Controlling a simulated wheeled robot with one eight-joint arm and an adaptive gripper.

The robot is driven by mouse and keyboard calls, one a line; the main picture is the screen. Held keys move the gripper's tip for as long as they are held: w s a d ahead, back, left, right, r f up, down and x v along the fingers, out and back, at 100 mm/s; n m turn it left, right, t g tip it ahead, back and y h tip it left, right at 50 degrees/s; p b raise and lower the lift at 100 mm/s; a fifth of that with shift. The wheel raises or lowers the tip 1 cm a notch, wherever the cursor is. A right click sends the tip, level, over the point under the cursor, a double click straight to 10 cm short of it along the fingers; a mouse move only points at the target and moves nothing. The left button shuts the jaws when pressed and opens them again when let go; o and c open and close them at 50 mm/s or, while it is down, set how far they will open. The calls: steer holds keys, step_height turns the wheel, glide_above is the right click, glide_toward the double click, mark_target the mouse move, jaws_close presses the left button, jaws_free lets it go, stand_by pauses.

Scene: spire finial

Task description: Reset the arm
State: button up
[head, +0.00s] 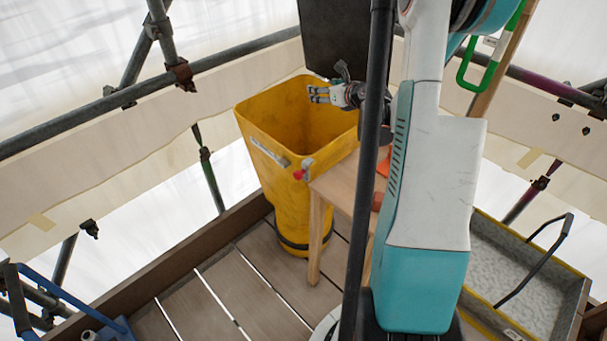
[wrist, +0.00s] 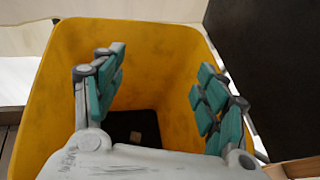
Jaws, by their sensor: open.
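My gripper (head: 322,94) is open and empty, at the end of my arm. In the head view it is over the mouth of a tall yellow bin (head: 262,125), near the bin's right rim. In the wrist view the two teal-padded fingers of my gripper (wrist: 160,90) are spread apart above the same yellow bin (wrist: 165,55). My arm hides part of the area right of the bin in the head view.
A wooden table (head: 335,185) stands against the bin's right side, partly hidden by my arm. A dark panel (head: 335,40) rises behind the bin. Scaffold poles and boards enclose the deck. A grey tray (head: 515,275) with a handle is at the right. Plank floor (head: 240,290) lies clear in front.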

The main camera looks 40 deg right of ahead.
steer(key=shift+s+a+r, duration=0.1)
steer(key=shift+s+r, duration=0.15)
steer(key=shift+s, duration=0.3)
